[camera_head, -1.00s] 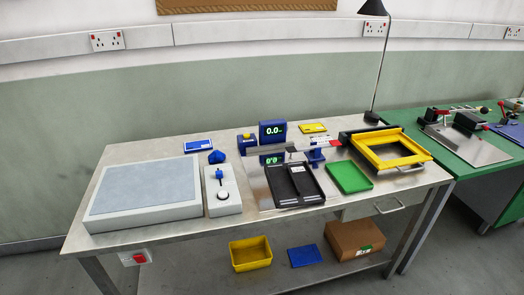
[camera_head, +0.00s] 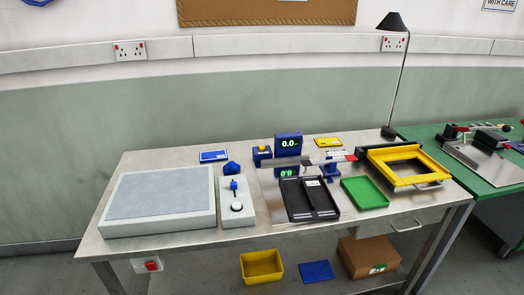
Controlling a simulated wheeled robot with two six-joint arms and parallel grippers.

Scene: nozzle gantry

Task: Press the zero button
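A small blue box with a yellow button (camera_head: 263,150) stands near the back of the steel table, just left of the blue display unit (camera_head: 288,145). The display shows 0.0 in green. I cannot read any label that names a zero button. A white block with a blue lever and a round knob (camera_head: 237,207) sits further left and nearer the front. Neither of my grippers shows in the head view.
The steel table (camera_head: 137,161) also bears a grey slab (camera_head: 160,195), a black tray (camera_head: 328,210), a green tray (camera_head: 365,193) and a yellow frame (camera_head: 408,166). A black lamp (camera_head: 393,25) stands at the back right. A yellow bin (camera_head: 262,266) is on the lower shelf.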

